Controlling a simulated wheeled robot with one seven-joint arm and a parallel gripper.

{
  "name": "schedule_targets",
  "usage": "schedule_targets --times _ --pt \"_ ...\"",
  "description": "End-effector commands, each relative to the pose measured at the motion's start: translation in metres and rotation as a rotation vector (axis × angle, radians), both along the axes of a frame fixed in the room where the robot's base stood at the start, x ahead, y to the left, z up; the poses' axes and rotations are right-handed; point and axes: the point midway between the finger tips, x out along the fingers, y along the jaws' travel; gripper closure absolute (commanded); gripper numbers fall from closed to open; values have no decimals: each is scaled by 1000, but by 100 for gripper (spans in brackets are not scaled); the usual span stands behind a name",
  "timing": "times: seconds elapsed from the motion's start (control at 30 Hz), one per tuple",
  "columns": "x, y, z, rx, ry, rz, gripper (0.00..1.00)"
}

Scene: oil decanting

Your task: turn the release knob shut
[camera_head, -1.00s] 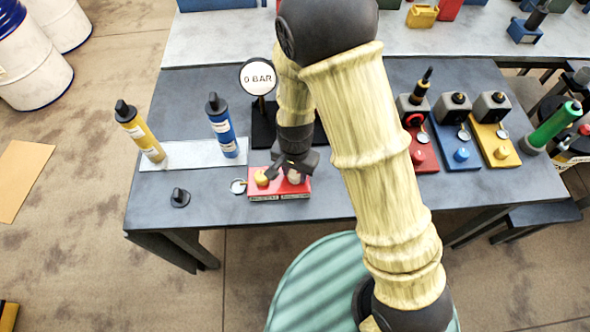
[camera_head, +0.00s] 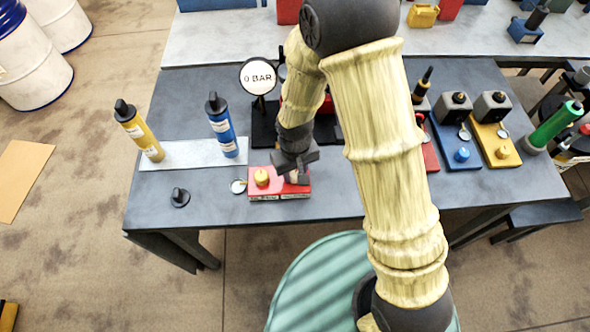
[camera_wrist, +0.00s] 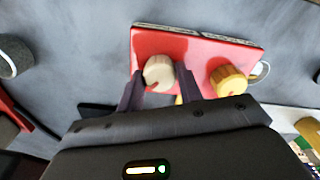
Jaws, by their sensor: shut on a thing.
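A red box (camera_head: 264,183) lies near the front of the dark table and carries two knobs. The yellow knob (camera_head: 261,177) stands free on its left part, and it shows at right in the wrist view (camera_wrist: 228,80). The pale knob (camera_wrist: 158,70), with a small red mark on its side, sits between my fingers in the wrist view. My gripper (camera_wrist: 161,80) is shut on this pale knob, one finger on each side. In the head view my gripper (camera_head: 296,172) covers most of that knob. I cannot tell which knob is the release knob.
A round gauge (camera_head: 258,77) reads "0 BAR" behind the box. A yellow bottle (camera_head: 140,131) and a blue bottle (camera_head: 222,126) stand on a pale tray (camera_head: 190,155) at left. A black cap (camera_head: 180,197) lies in front. Colored units with knobs stand at right.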

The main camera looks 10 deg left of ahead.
Motion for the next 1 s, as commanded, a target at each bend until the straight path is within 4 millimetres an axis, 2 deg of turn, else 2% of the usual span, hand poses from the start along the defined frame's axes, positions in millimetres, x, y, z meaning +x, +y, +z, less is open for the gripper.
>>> schedule_targets --times 0.5,0.73,1.0 --pt "1 2 1 4 -5 461 87" --pt "2 2 1 4 -6 580 87" --pt "1 2 1 4 -6 629 87"
